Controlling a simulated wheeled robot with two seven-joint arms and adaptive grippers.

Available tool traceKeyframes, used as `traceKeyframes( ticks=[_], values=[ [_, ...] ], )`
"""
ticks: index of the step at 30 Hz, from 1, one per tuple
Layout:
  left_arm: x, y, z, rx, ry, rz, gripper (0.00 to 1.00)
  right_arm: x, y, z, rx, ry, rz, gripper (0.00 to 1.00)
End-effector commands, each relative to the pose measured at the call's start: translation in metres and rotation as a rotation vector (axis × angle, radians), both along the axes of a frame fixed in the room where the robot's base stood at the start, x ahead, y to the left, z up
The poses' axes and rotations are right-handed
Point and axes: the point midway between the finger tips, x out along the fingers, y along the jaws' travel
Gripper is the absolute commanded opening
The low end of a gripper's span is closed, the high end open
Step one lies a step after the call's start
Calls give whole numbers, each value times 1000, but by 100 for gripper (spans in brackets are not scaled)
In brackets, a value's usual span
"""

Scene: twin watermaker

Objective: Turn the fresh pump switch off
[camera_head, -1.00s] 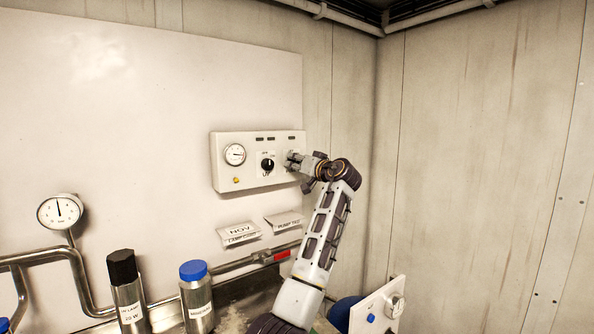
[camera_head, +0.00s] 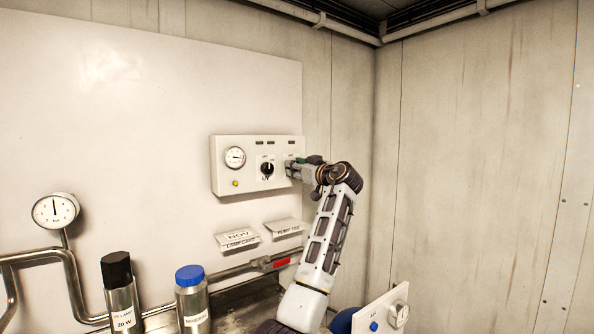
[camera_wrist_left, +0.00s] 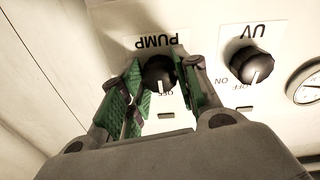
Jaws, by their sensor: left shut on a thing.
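The pump switch is a black round knob (camera_wrist_left: 158,74) with a white pointer line, under a PUMP label on a white panel (camera_head: 222,168). In the left wrist view, which shows the panel upside down, its pointer line faces the partly covered OFF mark. My left gripper (camera_wrist_left: 157,62) has its green-padded fingers on either side of this knob and is shut on it. In the head view my left gripper (camera_head: 293,168) is at the panel's right end and hides the knob. My right gripper is not in view.
A UV knob (camera_head: 267,170) and a round gauge (camera_head: 235,157) sit left of the pump switch. Label cards (camera_head: 238,240) are below the panel. A blue-capped bottle (camera_head: 191,300) and a black-capped one (camera_head: 122,300) stand at lower left.

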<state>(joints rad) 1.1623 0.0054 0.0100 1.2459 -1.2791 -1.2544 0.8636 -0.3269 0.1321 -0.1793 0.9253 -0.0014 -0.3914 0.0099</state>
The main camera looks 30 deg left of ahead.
Motion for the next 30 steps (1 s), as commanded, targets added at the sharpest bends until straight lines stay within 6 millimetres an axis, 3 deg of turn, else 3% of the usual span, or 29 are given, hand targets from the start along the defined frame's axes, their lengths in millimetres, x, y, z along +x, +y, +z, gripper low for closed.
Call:
traceKeyframes(
  ticks=[10,11,16,30],
  values=[
    [0,0,2,0,-6,-1,8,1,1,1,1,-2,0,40],
    [0,0,2,0,-6,-2,34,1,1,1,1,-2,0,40],
    [0,0,1,-1,-5,-1,55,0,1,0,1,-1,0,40],
    [-2,-5,0,-1,-3,-1,55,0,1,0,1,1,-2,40]
  ],
)
